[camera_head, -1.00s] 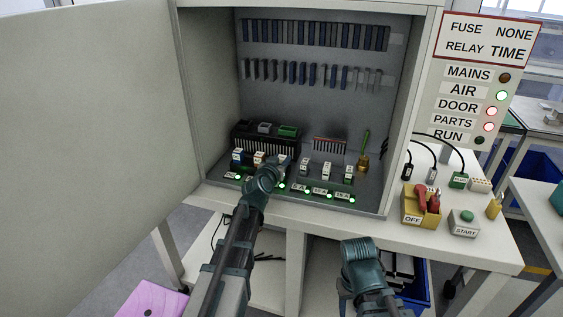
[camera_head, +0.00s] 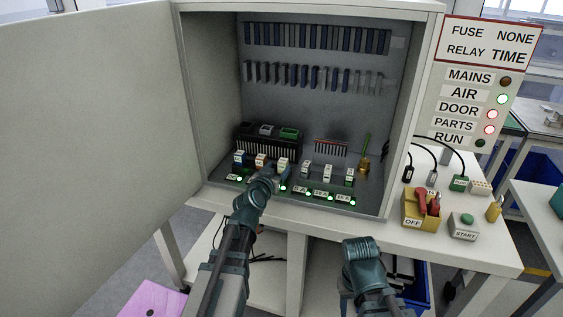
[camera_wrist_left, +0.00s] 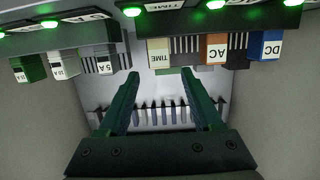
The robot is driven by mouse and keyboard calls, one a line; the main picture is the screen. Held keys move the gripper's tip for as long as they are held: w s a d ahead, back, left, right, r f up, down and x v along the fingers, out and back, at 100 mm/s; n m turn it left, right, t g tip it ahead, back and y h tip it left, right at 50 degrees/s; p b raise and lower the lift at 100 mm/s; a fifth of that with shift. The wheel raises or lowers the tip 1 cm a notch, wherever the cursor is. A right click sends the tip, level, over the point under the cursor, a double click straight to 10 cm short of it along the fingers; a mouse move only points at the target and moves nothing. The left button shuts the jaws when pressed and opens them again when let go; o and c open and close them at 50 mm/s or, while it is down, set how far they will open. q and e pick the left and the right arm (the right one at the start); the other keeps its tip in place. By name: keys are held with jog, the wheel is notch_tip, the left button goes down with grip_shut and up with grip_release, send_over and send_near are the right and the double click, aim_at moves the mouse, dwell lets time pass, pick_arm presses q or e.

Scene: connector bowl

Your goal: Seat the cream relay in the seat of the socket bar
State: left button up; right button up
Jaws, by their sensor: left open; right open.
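The cream relay (camera_wrist_left: 158,55), labelled TIME, stands at the end of a row beside an orange AC relay (camera_wrist_left: 215,50) and a blue DC relay (camera_wrist_left: 263,48). In the head view the cream relay (camera_head: 283,164) is third in the left row on the cabinet floor. My left gripper (camera_wrist_left: 160,73) is open and empty, its fingertips apart on either side, just short of the cream relay. In the head view its fingertips are hard to make out. My right gripper (camera_head: 361,247) is low in front of the cabinet, its fingers hidden. I cannot tell which part is the socket bar's empty seat.
A black block (camera_head: 268,146) with grey and green parts on top stands behind the relays. A row of labelled fuses (camera_head: 328,172) stands to the right. The cabinet door (camera_head: 95,130) is open at left.

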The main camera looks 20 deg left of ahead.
pick_arm(q)
jog(key=s, duration=0.2)
jog(key=s+r, duration=0.1)
jog(key=s, duration=0.2)
jog(key=shift+s+a+p, duration=0.1)
jog(key=shift+s+p, duration=0.2)
jog(key=shift+p, duration=0.1)
